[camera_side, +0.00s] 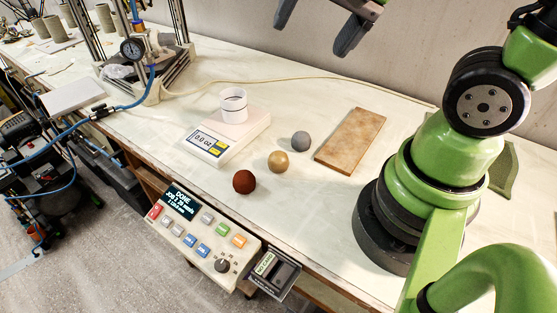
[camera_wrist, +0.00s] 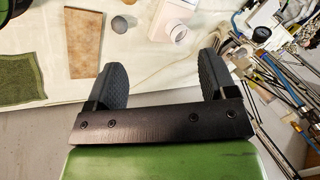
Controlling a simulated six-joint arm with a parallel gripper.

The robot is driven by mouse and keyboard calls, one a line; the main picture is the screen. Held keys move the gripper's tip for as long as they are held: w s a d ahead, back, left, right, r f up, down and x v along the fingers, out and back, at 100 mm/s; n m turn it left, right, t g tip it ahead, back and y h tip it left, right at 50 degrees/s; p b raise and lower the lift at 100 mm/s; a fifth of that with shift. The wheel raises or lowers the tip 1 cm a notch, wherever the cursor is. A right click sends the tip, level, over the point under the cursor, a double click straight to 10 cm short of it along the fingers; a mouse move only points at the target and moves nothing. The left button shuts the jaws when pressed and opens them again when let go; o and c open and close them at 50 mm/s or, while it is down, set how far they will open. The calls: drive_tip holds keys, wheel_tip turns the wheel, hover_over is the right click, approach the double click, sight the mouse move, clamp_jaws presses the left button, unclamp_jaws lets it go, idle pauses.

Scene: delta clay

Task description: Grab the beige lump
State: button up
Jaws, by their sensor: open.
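The beige lump (camera_side: 278,162) is a small round ball on the pale work surface in the side view, between a reddish-brown ball (camera_side: 244,181) and a grey ball (camera_side: 300,141). My gripper (camera_side: 316,25) is at the top edge of the side view, well above the surface and apart from the lump, with its fingers spread and empty. In the wrist view my gripper (camera_wrist: 162,72) has two dark ridged fingers wide apart with nothing between them. The grey ball (camera_wrist: 127,25) shows near the top there. The beige lump does not show in the wrist view.
A brown board (camera_side: 351,141) lies right of the balls. A scale (camera_side: 229,136) with a white cup (camera_side: 234,104) stands to the left. A button panel (camera_side: 203,234) is along the front edge. A gauge stand (camera_side: 140,60) is at the back left. Bare surface surrounds the balls.

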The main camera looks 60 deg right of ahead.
drive_tip(key=w+d+f+m+g, duration=0.1)
drive_tip(key=w+f+m+g, duration=0.15)
drive_tip(key=f+m, duration=0.25)
drive_tip(key=w+f+m+g, duration=0.1)
drive_tip(key=w+f+m, duration=0.2)
drive_tip(key=f+m, duration=0.25)
drive_tip(key=m+g+h, duration=0.1)
drive_tip(key=m+g, duration=0.1)
drive_tip(key=m, duration=0.3)
hover_over(278, 154)
drive_tip(key=shift+t, duration=0.25)
wheel_tip(278, 154, down, 7)
drive_tip(key=shift+d+f, duration=0.1)
drive_tip(key=shift+f, duration=0.1)
wheel_tip(278, 154, down, 4)
drive_tip(key=shift+f, duration=3.05)
drive_tip(key=shift+c, duration=0.4)
drive_tip(key=c, duration=0.9)
